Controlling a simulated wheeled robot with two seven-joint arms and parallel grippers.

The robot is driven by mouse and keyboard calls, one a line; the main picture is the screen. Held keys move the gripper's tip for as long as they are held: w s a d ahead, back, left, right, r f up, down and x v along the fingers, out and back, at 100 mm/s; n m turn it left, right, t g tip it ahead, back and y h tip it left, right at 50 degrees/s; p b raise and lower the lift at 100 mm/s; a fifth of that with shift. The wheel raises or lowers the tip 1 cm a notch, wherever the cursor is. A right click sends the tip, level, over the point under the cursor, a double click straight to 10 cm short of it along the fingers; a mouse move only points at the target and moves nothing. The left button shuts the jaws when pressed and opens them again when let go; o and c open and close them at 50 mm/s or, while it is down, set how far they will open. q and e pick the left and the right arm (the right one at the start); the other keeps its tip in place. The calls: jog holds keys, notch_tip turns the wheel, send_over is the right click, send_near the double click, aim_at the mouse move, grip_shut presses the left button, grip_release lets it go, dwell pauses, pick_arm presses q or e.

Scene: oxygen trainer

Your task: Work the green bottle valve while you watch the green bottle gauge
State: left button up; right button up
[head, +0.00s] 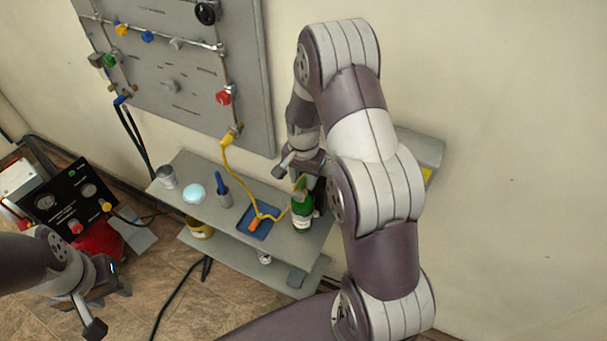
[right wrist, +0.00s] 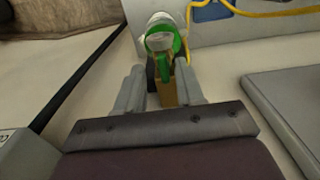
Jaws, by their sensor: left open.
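The green bottle (head: 302,212) has a pale label and stands upright near the right end of the grey shelf. My right gripper (head: 302,172) is at its top and hides most of the valve and neck. In the right wrist view the fingers (right wrist: 160,92) stand apart on either side of a brass-coloured part (right wrist: 168,85), with green of the bottle (right wrist: 181,48) just beyond. Whether they press on it I cannot tell. I cannot make out the green bottle gauge or a reading. My left gripper (head: 108,302) is open and empty at lower left, away from the shelf.
The grey shelf (head: 180,198) also carries a metal cup (head: 167,177), a pale blue disc (head: 194,193), a holder with a blue item (head: 224,195) and a blue tray (head: 244,228). A yellow hose (head: 236,178) hangs from the wall panel (head: 150,70). A black gauge console (head: 65,195) stands left.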

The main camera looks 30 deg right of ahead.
jog(key=shift+w+a, duration=0.15)
jog(key=shift+w, duration=0.15)
grip_shut()
jog(key=shift+s, duration=0.1)
jog(key=shift+n, duration=0.3)
jog(key=n, duration=0.4)
jog(key=shift+b, duration=0.35)
jog(key=n, duration=0.6)
grip_release()
